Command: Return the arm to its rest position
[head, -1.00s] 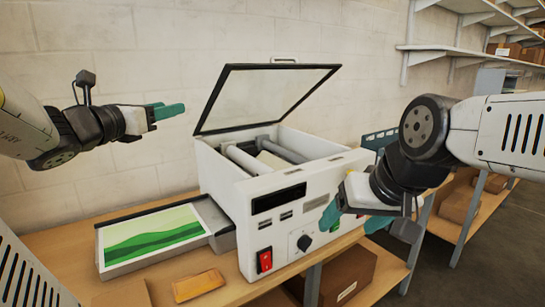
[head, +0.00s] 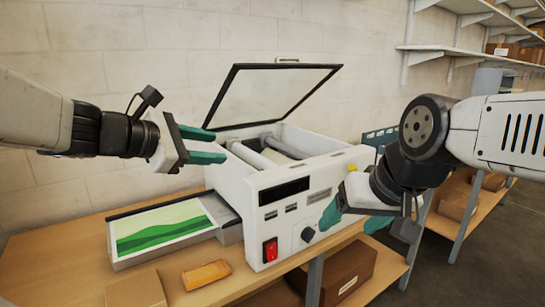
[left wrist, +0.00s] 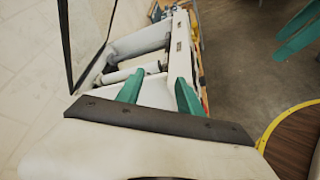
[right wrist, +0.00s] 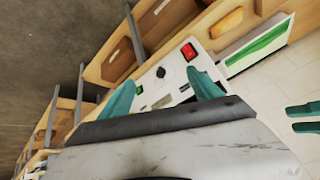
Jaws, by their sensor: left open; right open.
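My left gripper (head: 212,145) is open and empty, in the air left of the laminator and above its feed tray. Its green fingers (left wrist: 158,92) point at the open laminator in the left wrist view. My right gripper (head: 350,213) is open in front of the laminator's front panel, near the dark knob (head: 307,234); its fingers also show in the right wrist view (right wrist: 163,95). I cannot tell whether it touches the panel. The white laminator (head: 232,183) has its glass-panelled lid (head: 275,95) raised, with rollers (head: 247,154) visible inside. A red switch (head: 270,250) is on its front.
A tray (head: 123,264) with a green-and-white sheet (head: 165,232) extends left of the laminator. An orange block (head: 205,274) and a cardboard box (head: 136,290) lie on the wooden bench (head: 85,254). Boxes sit on the shelf below. Wall shelves (head: 455,52) hang at the upper right.

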